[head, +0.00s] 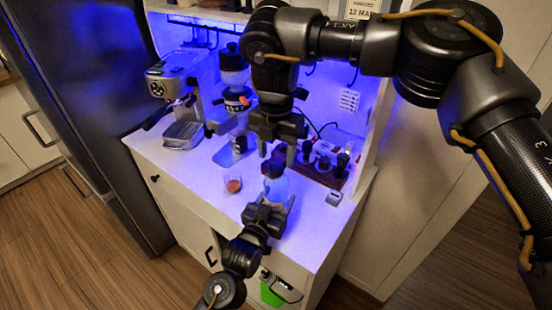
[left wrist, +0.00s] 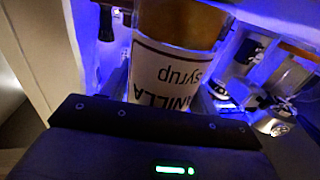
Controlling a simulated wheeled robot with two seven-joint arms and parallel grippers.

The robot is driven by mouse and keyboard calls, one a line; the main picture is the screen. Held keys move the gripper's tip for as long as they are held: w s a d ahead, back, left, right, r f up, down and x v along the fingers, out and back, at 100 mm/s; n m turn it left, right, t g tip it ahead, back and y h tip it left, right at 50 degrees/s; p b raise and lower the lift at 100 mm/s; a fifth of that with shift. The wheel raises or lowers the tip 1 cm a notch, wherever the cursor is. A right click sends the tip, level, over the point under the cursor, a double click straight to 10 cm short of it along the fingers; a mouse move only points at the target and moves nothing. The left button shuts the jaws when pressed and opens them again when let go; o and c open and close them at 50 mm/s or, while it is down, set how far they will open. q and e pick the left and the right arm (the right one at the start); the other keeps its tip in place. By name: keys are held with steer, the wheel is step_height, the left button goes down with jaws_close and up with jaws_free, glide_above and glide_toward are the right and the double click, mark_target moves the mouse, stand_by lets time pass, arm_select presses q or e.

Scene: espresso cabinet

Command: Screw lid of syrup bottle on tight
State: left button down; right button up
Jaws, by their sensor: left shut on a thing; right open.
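The syrup bottle (head: 276,187) stands on the white cabinet top in the head view, with a dark lid (head: 273,167) at its top. My left gripper (head: 267,208) is shut on the bottle's lower body from the front. In the left wrist view the bottle (left wrist: 172,75) fills the middle, amber syrup above a white label reading "VANILLA syrup" upside down. My right gripper (head: 278,152) points down just above the lid, open, its fingers close to the lid's sides. I cannot tell whether they touch it or how the lid sits on the neck.
A small glass (head: 233,185) with brownish contents stands left of the bottle. The grinder (head: 234,90) and espresso machine (head: 180,95) are behind on the left. A wooden rack (head: 322,172) with dark-handled tools and a small metal box (head: 334,198) are on the right.

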steer(key=shift+c, duration=0.6)
steer(key=shift+r, duration=0.25)
steer(key=r+n, duration=0.1)
steer(key=n, duration=0.1)
steer(key=r+n, duration=0.1)
steer(key=n, duration=0.1)
steer(key=w+d+r+n, duration=0.1)
steer(key=n, duration=0.2)
steer(key=shift+w+r+t, duration=0.1)
steer(key=shift+r+t, duration=0.3)
steer(key=n, duration=0.3)
steer(key=shift+s+a+f, duration=0.25)
steer(key=shift+s+f, duration=0.1)
steer(key=shift+s, duration=0.05)
steer(key=shift+s+a+n+g, duration=0.2)
steer(key=shift+n+g, duration=0.2)
steer(key=shift+n, duration=0.6)
steer(key=shift+f, duration=0.15)
